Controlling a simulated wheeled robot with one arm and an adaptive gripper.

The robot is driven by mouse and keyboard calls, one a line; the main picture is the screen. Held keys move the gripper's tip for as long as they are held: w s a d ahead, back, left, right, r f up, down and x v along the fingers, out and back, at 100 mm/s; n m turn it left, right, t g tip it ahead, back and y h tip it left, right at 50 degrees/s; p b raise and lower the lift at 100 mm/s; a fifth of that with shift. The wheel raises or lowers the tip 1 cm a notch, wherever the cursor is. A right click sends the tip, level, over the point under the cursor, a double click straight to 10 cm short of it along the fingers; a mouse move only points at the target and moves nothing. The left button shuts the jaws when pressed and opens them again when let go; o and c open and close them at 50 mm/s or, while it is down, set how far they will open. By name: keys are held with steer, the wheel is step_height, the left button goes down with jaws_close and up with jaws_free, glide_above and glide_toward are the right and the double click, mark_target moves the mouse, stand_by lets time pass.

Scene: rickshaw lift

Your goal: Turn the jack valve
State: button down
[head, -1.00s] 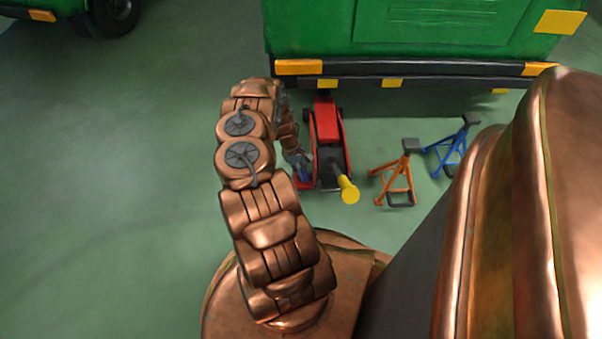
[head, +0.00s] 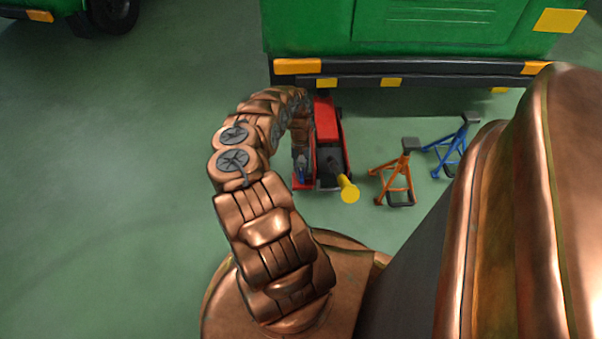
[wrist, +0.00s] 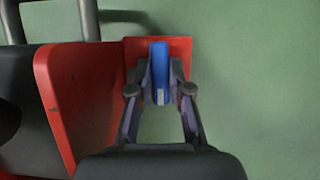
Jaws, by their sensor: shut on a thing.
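The red floor jack (head: 328,124) stands on the floor behind the green vehicle, with a yellow-ended handle (head: 348,189) pointing toward me. The blue jack valve (wrist: 160,62) stands over a red plate at the jack's side in the wrist view. It shows only as a small blue spot in the head view. My gripper (wrist: 160,92) has its two fingers closed in on the blue valve from both sides. In the head view my gripper (head: 302,167) is at the jack's left rear and is partly hidden by my arm.
An orange jack stand (head: 396,178) and a blue jack stand (head: 455,146) stand right of the jack. The green vehicle's dark bumper (head: 420,70) spans the back. The green floor (head: 110,200) is clear on the left.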

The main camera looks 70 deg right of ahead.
steer(key=shift+s+f+m, duration=0.1)
steer(key=shift+s+m, duration=0.1)
steer(key=shift+m, duration=0.1)
steer(key=shift+d, duration=0.1)
steer(key=c, duration=1.1)
jaws_free()
steer(key=shift+w, duration=0.1)
steer(key=shift+w+d+r, duration=0.15)
steer(key=shift+r, duration=0.4)
steer(key=v, duration=1.1)
